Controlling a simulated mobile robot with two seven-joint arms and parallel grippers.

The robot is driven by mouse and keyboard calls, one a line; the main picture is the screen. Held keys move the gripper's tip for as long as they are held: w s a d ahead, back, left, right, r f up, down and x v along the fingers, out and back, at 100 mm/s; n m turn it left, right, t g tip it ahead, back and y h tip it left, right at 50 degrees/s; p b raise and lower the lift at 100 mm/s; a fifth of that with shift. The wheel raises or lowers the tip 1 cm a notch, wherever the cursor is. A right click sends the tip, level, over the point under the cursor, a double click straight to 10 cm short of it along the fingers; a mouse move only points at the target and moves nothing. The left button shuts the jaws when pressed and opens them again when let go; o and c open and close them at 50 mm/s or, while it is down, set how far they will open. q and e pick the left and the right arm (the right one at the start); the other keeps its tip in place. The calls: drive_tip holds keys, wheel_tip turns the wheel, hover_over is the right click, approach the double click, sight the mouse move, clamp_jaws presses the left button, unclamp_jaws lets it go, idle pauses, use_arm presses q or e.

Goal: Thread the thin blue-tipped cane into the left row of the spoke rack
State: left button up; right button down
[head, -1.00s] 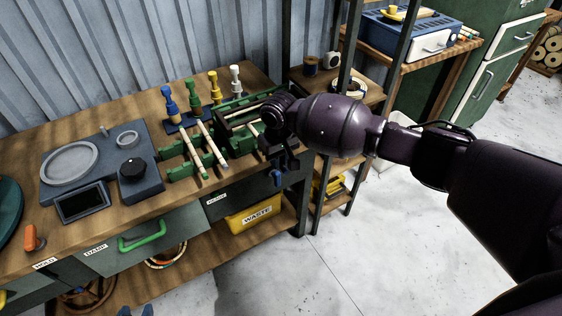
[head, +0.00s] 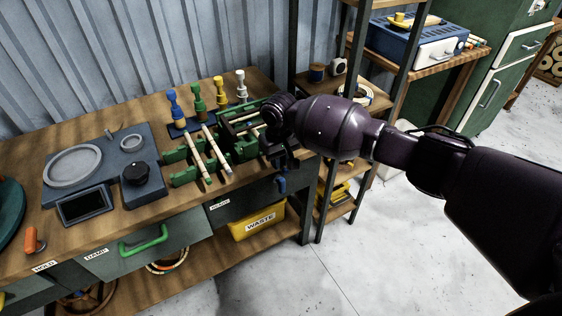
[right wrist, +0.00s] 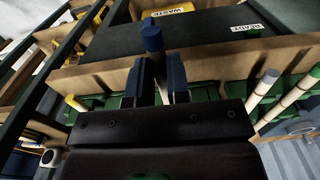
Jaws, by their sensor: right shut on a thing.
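My right gripper (head: 281,166) is at the right end of the workbench, near its front edge. In the right wrist view, its two dark blue fingers (right wrist: 155,80) are shut on the blue-tipped cane (right wrist: 152,40). The blue tip sticks out past the fingers, toward the bench front; it shows below the gripper in the head view (head: 281,185). The cane's other end is hidden by the gripper. A green rack-like frame (head: 245,122) stands just left of the gripper, partly covered; I cannot make out its rows. My left gripper is not in view.
Two pale canes (head: 202,158) lie across green notched blocks (head: 180,175), left of the gripper. Coloured posts (head: 198,97) stand behind them. A grey device (head: 110,165) fills the bench's left part. A yellow waste bin (head: 258,222) sits below.

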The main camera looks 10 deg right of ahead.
drive_tip(key=shift+w+a+f+b, duration=0.1)
drive_tip(key=shift+w+a+b, duration=0.1)
drive_tip(key=shift+w+b, duration=0.25)
drive_tip(key=shift+w+a+b, duration=0.2)
drive_tip(key=shift+w, duration=0.45)
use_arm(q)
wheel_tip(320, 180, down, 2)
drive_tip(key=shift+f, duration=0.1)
use_arm(e)
drive_tip(key=shift+w+a, duration=0.1)
drive_tip(key=shift+w, duration=0.2)
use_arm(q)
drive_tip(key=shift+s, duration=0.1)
